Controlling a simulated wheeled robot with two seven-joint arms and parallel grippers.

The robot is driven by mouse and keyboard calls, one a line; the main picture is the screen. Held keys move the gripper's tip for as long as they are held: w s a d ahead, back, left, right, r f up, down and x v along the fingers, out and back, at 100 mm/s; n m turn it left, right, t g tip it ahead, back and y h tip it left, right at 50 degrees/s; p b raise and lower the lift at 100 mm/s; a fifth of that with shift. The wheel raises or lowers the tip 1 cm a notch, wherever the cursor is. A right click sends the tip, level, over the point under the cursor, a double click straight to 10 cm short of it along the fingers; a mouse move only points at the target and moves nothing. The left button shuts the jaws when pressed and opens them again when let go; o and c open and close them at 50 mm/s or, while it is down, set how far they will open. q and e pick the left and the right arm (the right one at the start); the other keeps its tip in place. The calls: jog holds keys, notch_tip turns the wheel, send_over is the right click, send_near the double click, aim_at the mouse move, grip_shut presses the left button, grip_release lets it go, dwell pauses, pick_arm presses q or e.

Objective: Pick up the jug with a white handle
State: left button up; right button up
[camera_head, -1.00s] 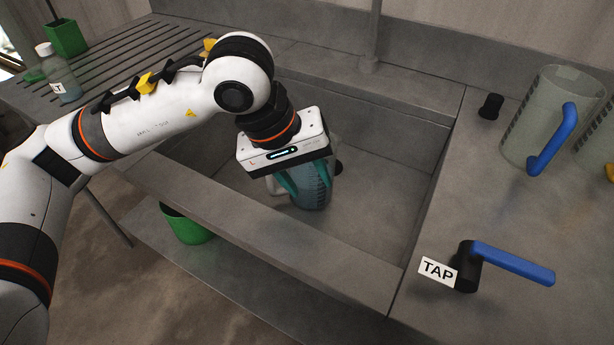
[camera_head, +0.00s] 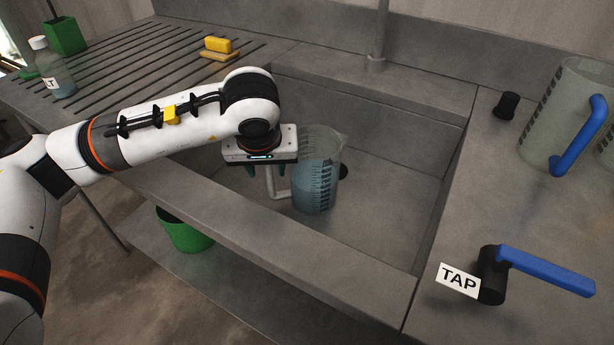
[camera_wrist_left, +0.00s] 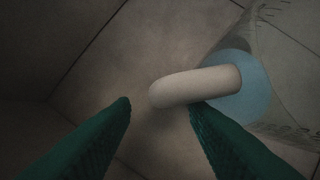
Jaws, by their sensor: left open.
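The jug with a white handle (camera_head: 318,184) stands upright in the sink, with bluish liquid and dark scale marks. Its white handle (camera_head: 272,186) points left, towards my left gripper (camera_head: 266,171). That gripper is open and empty, just left of the jug body and over the handle; its housing hides the handle's top. In the left wrist view, the handle (camera_wrist_left: 200,86) reaches from the jug, and its free end lies near the gap between the green fingers (camera_wrist_left: 158,106). It overlaps the right fingertip there; contact cannot be told. My right gripper is not in view.
The sink's front rim (camera_head: 280,233) lies before the jug. A blue-handled jug (camera_head: 545,130) and the blue tap lever (camera_head: 545,270) with a TAP label stand on the right counter. A bottle (camera_head: 55,75) and yellow sponge (camera_head: 218,45) are at left. The sink floor right of the jug is clear.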

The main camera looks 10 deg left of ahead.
pick_arm(q)
jog(key=x, duration=0.3)
jog(key=shift+r, duration=0.1)
grip_shut()
jog(key=shift+d+r, duration=0.1)
jog(key=shift+w, duration=0.1)
